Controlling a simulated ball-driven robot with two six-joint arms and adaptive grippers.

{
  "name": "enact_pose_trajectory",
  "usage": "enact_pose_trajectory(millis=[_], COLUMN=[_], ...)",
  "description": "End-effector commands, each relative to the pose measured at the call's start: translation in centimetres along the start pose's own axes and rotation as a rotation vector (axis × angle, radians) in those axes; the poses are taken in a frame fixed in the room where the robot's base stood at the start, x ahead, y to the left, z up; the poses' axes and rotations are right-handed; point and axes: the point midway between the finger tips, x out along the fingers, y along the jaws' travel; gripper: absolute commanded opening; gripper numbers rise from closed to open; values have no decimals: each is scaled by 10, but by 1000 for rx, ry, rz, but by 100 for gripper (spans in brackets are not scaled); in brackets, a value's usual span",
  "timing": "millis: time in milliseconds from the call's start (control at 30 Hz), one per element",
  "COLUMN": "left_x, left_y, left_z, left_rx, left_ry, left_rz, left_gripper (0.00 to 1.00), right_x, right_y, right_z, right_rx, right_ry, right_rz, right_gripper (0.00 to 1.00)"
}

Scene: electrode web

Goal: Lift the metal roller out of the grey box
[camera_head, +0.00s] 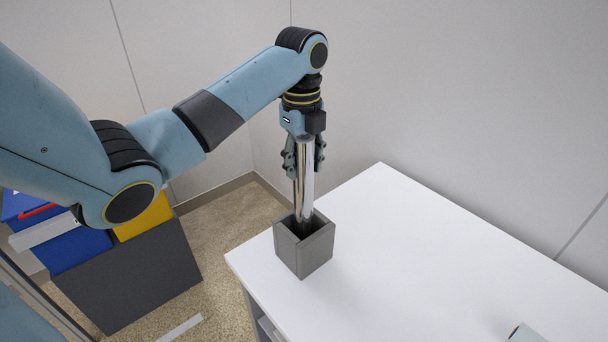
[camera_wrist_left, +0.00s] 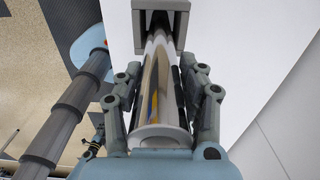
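The metal roller (camera_head: 305,190) is a shiny upright cylinder whose lower end is inside the grey box (camera_head: 307,254). The box hides its bottom. My left gripper (camera_head: 304,164) points down over the roller, its fingers along both sides of the roller's upper part. In the left wrist view the roller (camera_wrist_left: 159,92) runs between the two fingers (camera_wrist_left: 160,88) into the grey box (camera_wrist_left: 137,30). The fingers lie close against the roller and appear shut on it.
The box stands near the left corner of a white table (camera_head: 420,255). The table is clear to the right except for a pale object (camera_head: 525,334) at the lower edge. Blue (camera_head: 80,248) and yellow (camera_head: 145,217) items sit in a dark bin (camera_head: 150,280) left of the table.

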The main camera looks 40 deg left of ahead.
Motion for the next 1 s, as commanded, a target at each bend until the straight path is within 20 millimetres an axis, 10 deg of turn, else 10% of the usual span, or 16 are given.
enact_pose_trajectory(millis=[167, 1000], left_x=[0, -37], left_y=[0, -1], left_z=[0, 1], left_rx=[0, 0], left_ry=[-1, -1], left_rz=[0, -2], left_gripper=[7, 7], right_x=[0, -28], right_y=[0, 4], right_z=[-1, 2], right_rx=[0, -1], right_ry=[2, -8], right_rz=[0, 3], right_gripper=[40, 40])
